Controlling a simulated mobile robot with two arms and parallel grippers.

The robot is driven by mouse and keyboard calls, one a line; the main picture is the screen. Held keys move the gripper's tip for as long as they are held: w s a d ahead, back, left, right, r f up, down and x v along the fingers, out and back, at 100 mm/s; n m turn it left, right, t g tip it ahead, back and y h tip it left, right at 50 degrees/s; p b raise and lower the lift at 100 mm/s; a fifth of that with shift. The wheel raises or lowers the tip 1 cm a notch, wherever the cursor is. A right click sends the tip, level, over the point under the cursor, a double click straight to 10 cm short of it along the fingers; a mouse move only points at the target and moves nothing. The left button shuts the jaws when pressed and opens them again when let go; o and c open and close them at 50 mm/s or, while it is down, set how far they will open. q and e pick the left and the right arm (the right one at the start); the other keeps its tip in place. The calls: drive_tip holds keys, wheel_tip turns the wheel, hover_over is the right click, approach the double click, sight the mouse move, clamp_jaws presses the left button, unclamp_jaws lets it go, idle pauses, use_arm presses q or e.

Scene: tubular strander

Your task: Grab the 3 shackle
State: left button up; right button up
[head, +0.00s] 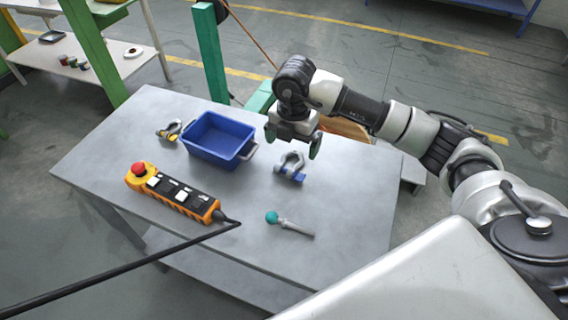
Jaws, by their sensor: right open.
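A grey shackle with a blue pin (291,168) lies on the grey table, right of the blue bin. A second shackle, with a yellow pin (169,131), lies left of the bin near the table's far side. My right gripper (293,143) is open and empty, with its fingers pointing down. It appears just beyond and above the blue-pinned shackle, apart from it. My left gripper is not in view. I see only two shackles; the inside of the bin shows no object.
The blue bin (213,139) stands on the grey table (120,143). An orange control pendant with a red button (172,193) lies in front, its black cable crossing the near edge. A teal-knobbed handle (290,223) lies at the near right. A green post (211,55) rises behind.

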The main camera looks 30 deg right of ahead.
sight(291, 166)
drive_tip(key=f, duration=0.2)
drive_tip(key=shift+s+d+f, duration=0.2)
drive_tip(key=shift+f, duration=0.55)
drive_tip(key=f, duration=0.1)
drive_tip(key=f+p, duration=0.1)
drive_tip(key=f, duration=0.2)
drive_tip(key=shift+w+a+f+p, duration=0.15)
drive_tip(key=shift+a+f+p, duration=0.1)
drive_tip(key=shift+f+p, duration=0.15)
drive_tip(key=shift+f, duration=0.35)
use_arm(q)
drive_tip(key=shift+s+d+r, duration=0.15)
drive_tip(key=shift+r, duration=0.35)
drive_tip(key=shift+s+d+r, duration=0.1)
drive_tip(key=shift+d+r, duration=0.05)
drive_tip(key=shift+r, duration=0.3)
use_arm(e)
drive_tip(key=shift+c, duration=0.5)
drive_tip(key=shift+w+r, duration=0.1)
drive_tip(key=c, duration=0.9)
